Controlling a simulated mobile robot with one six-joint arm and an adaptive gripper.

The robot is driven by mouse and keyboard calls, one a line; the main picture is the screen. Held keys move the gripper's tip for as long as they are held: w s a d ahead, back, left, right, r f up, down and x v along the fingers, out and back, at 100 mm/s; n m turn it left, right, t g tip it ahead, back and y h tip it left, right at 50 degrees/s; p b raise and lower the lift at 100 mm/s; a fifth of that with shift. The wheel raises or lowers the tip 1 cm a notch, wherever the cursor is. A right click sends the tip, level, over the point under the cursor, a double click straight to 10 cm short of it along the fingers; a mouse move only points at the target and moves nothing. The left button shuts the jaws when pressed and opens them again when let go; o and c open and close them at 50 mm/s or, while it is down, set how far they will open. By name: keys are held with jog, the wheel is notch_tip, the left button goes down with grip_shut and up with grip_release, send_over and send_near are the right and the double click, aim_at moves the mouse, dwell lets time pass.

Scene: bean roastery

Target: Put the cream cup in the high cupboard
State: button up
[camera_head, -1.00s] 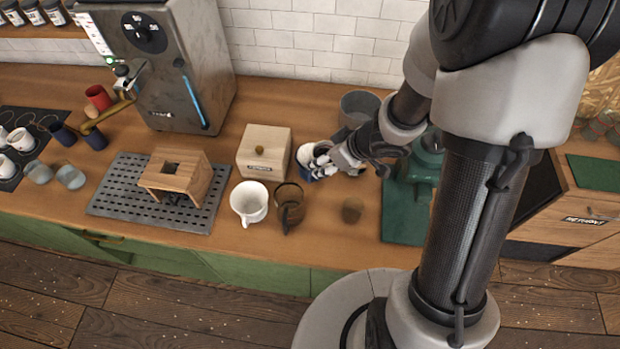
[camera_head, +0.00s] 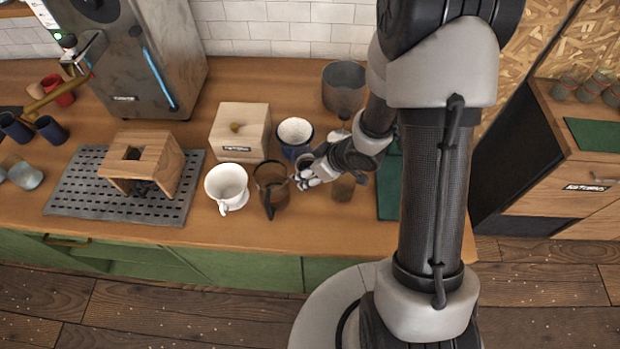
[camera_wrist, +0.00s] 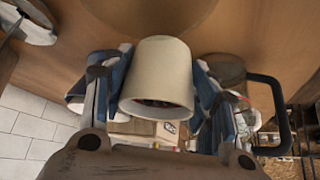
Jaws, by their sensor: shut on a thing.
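A pale cream cup (camera_wrist: 158,70) sits between the two blue-padded fingers of my gripper (camera_wrist: 160,88) in the wrist view, pressed from both sides. In the head view my gripper (camera_head: 306,172) is low over the wooden counter, just right of a brown see-through mug. The cup is mostly hidden by the gripper there, and I cannot tell whether it touches the counter. The high cupboard is not recognisable in any view.
A white cup (camera_head: 227,187) and the brown mug (camera_head: 271,186) stand left of my gripper. A small brown cup (camera_head: 343,188) is close on the right. A grey canister (camera_head: 344,88) stands further back.

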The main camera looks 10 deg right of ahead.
jog(key=shift+f+b, duration=0.45)
jog(key=shift+f, duration=0.9)
jog(key=shift+f, duration=0.15)
jog(key=o, duration=1)
